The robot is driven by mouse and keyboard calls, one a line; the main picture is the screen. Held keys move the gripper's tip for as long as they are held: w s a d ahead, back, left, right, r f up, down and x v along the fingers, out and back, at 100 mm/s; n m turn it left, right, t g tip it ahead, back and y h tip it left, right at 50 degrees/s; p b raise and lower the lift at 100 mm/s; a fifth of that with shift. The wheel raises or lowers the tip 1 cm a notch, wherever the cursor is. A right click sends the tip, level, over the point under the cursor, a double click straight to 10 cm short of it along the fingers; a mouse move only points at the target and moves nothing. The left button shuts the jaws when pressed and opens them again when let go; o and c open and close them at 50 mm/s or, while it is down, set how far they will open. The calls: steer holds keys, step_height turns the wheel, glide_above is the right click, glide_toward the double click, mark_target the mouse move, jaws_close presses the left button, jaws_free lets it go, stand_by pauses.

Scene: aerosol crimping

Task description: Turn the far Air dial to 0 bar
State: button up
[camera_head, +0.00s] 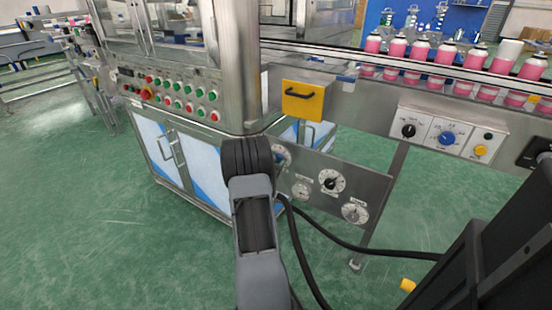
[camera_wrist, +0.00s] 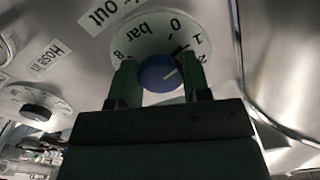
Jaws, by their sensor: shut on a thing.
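In the wrist view, a blue knob (camera_wrist: 158,76) sits on a round white dial plate (camera_wrist: 140,46) marked "bar", with 0, 1, 2 and 8 legible. A partly cut-off label ending in "Out" (camera_wrist: 103,14) is beside the plate. My gripper (camera_wrist: 160,84) is shut on the knob, one dark finger each side. In the head view, the dial (camera_head: 282,155) shows at the panel's upper left, partly hidden by my arm, which hides my gripper.
The steel panel (camera_head: 375,185) carries other dials, including a black-knobbed one (camera_head: 331,181). The wrist view shows a "Hose in" label (camera_wrist: 47,57) and another dial (camera_wrist: 36,112). A machine cabinet (camera_head: 200,160) stands left. Black hoses (camera_head: 345,245) run below the panel. Pink cans (camera_head: 420,48) line the conveyor.

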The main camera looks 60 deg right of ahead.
steer(key=n+p, duration=0.2)
steer(key=n, duration=0.3)
steer(key=shift+s, duration=0.1)
stand_by(0.5)
steer(key=o, duration=0.9)
steer(key=a+p, duration=0.2)
steer(key=a, duration=1.2)
steer(key=shift+p, duration=0.35)
steer(key=shift+d, duration=0.1)
